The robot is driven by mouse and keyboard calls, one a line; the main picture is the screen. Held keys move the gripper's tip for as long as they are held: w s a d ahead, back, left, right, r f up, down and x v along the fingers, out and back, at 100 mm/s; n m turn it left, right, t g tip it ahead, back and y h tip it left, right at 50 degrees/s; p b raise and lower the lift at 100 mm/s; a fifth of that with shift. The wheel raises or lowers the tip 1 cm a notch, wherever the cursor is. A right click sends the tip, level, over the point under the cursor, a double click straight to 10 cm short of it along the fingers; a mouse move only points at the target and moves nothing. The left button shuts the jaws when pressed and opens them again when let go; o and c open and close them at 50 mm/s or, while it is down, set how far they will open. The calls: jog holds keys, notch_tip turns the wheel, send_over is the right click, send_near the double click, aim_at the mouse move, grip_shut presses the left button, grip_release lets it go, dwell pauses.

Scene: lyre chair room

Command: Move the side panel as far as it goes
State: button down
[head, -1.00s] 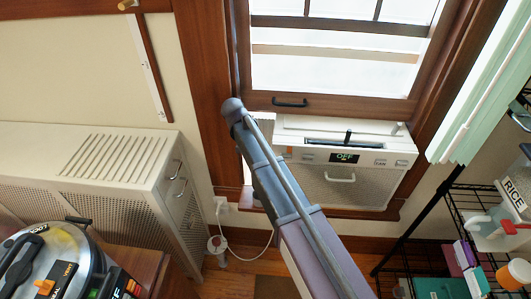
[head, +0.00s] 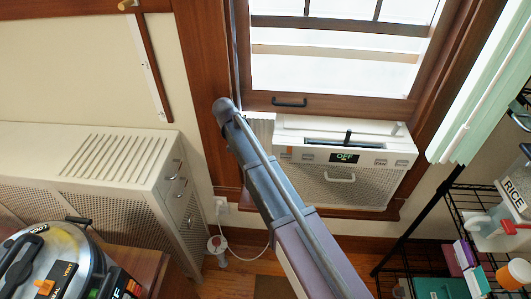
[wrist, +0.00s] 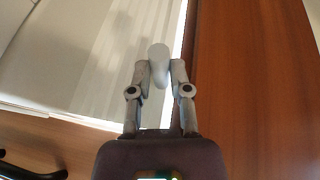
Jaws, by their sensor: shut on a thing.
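The pleated, pale side panel (head: 262,126) shows in the head view between the left window frame and the white air conditioner, partly hidden by my arm. In the wrist view the panel (wrist: 115,45) fills the upper left, with a bright gap between its edge and the brown wooden frame. My gripper (wrist: 160,70) is shut on a pale round knob (wrist: 158,52) at that edge. In the head view my gripper is hidden behind my arm.
The air conditioner (head: 345,190) sits in the window under the sash (head: 330,108). The wooden window frame (head: 205,90) stands close left of the panel. A white cabinet (head: 110,155) is at left and a black wire rack (head: 455,205) at right.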

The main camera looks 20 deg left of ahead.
jog(key=shift+s+a, duration=0.1)
jog(key=shift+a, duration=0.25)
dwell(0.3)
jog(key=c, duration=0.6)
grip_release()
jog(key=shift+d, duration=0.1)
